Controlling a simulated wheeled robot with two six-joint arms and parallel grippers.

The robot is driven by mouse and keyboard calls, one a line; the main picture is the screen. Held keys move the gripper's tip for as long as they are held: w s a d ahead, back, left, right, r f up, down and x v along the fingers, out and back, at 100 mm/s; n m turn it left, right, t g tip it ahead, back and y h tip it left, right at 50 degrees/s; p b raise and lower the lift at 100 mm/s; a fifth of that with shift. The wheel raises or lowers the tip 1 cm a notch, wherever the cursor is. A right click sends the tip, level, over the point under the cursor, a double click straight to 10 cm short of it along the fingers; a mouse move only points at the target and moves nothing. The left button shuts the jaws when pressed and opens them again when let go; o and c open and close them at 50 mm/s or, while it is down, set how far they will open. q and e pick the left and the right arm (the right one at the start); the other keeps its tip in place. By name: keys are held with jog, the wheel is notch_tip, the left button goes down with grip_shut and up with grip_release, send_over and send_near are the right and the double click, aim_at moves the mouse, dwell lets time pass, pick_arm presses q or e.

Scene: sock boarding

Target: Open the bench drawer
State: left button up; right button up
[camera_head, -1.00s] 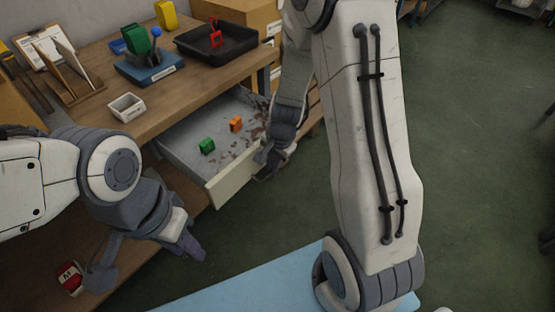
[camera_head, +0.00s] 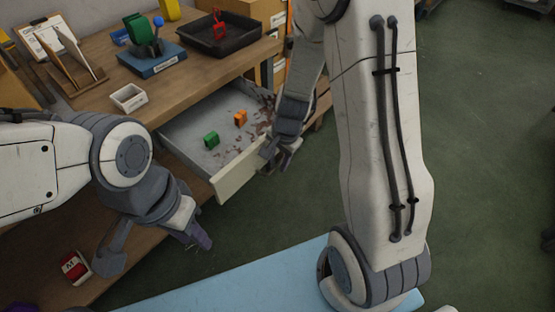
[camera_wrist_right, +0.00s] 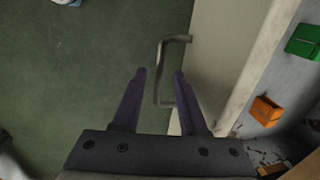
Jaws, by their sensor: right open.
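The bench drawer (camera_head: 240,172) stands pulled out from the wooden bench, its grey inside showing. A green block (camera_head: 211,139) and an orange block (camera_head: 240,118) lie in it, with brown flecks towards the right. My right gripper (camera_head: 272,164) is at the right end of the drawer front. In the right wrist view the fingers of my right gripper (camera_wrist_right: 158,84) are open, with the bar handle (camera_wrist_right: 162,70) between them and apart from both. The handle is fixed to the pale drawer front (camera_wrist_right: 215,60).
The bench top (camera_head: 165,98) holds a black tray (camera_head: 219,40), a blue stand (camera_head: 152,62), a small white box (camera_head: 129,97) and a letter rack (camera_head: 76,78). A red item (camera_head: 75,267) lies on the lower shelf.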

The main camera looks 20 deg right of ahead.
notch_tip(320, 180, up, 10)
jog(key=s+p, duration=0.1)
jog(key=p, duration=0.3)
jog(key=shift+s+d+r+p, duration=0.15)
jog(key=shift+s+d+p, duration=0.2)
jog(key=shift+d, duration=0.1)
jog(key=s+a+r+n+g+p, duration=0.1)
jog(key=s+a+r+n+p, duration=0.4)
jog(key=s+a+r+n, duration=0.2)
jog(key=s+a+r+n+p, duration=0.5)
jog(key=s+a+r+n, duration=0.2)
jog(key=s+r+n, duration=0.5)
jog(key=shift+r+g, duration=0.4)
jog(key=shift+r, duration=0.05)
jog(key=shift+a, duration=0.1)
